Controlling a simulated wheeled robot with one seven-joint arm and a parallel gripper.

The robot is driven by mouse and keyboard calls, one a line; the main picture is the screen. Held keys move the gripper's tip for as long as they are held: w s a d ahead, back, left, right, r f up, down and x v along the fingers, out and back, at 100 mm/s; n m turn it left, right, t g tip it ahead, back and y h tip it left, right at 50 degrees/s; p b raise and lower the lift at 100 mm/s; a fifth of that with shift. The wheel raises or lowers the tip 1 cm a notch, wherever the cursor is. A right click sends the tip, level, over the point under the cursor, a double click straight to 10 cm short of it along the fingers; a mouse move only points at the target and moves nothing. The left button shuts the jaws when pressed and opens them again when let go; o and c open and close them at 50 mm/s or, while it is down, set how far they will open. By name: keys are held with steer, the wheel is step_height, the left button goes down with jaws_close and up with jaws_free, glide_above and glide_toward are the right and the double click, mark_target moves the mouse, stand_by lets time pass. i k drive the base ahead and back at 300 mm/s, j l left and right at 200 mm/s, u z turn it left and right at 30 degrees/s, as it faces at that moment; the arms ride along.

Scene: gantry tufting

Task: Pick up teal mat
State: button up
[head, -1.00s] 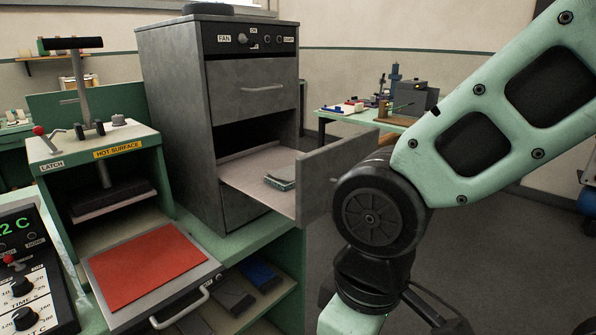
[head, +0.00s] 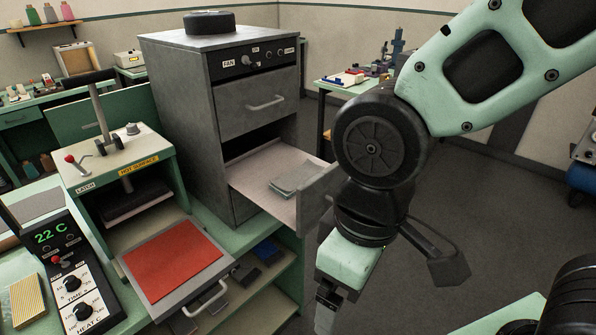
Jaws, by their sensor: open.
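A small grey-teal mat (head: 294,179) lies flat in the pulled-out drawer (head: 250,172) of the grey metal cabinet. It seems to be a thin stack or folded piece. My gripper (head: 326,316) points down at the lower middle of the head view, in front of and to the right of the cabinet. It is open and apart from the mat, and its fingers are partly cut off by the frame edge.
The drawer's raised front panel (head: 318,197) stands close to my arm. A press tray with a red mat (head: 172,262) sits left. The grey cabinet (head: 190,115) has a dark round object (head: 209,22) on top. A control box (head: 60,255) is at far left.

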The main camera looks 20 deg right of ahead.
mark_target(285, 186)
steer(key=i+l, duration=0.15)
steer(key=l, duration=0.15)
steer(key=i+l, duration=0.1)
steer(key=l, duration=0.2)
steer(key=i+l+z, duration=0.15)
steer(key=i+l, duration=0.45)
steer(key=i+z, duration=0.1)
steer(key=i, duration=0.5)
